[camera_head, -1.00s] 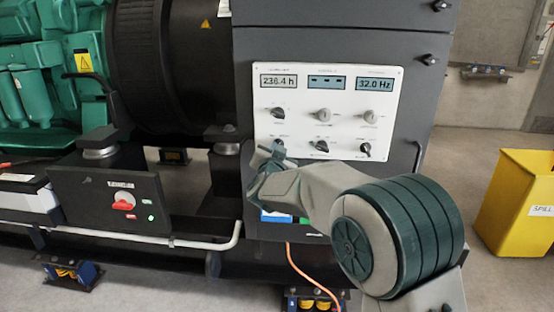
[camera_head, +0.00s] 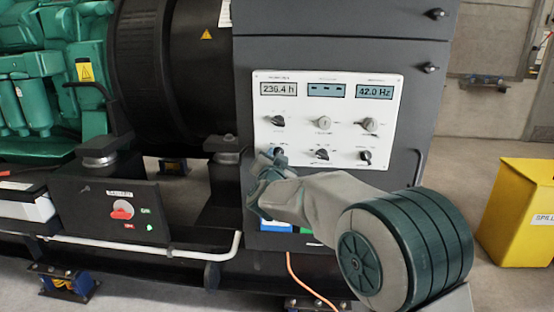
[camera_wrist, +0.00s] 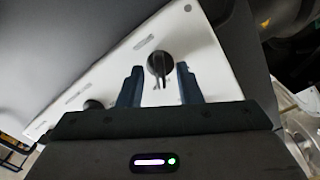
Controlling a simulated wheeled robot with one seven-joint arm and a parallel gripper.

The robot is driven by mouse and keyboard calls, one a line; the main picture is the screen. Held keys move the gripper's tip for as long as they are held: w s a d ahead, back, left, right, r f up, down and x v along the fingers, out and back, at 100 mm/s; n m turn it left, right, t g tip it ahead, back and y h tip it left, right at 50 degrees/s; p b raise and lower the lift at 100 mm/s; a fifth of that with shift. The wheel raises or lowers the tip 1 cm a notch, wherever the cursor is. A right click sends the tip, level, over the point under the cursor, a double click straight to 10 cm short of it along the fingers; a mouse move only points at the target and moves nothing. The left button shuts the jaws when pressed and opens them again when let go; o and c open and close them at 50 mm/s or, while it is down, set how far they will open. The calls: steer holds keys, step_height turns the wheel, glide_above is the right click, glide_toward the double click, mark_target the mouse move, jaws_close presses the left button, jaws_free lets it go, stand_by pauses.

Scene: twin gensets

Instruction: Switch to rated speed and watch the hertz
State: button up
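The white control panel (camera_head: 292,92) carries three displays. The right hertz display (camera_head: 374,92) reads 42.0 Hz, the left hours display (camera_head: 279,89) reads 236.4 h, and the middle display (camera_head: 327,90) shows dashes. My gripper (camera_head: 272,155) is at the panel's lower left and covers that spot in the head view. In the wrist view my gripper (camera_wrist: 159,78) is open, its two fingers apart on either side of a black knob (camera_wrist: 159,65). Gaps show between knob and fingers. Another dark knob (camera_wrist: 93,104) lies to its left, partly hidden.
Other panel knobs are a black one (camera_head: 277,121), two grey ones (camera_head: 322,122) (camera_head: 369,124) and two black lower ones (camera_head: 322,154) (camera_head: 366,156). A box with a red switch (camera_head: 122,210) stands left. A yellow bin (camera_head: 515,205) stands right on open floor.

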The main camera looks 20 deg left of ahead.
steer(key=v, duration=1.4)
steer(key=shift+w, duration=0.15)
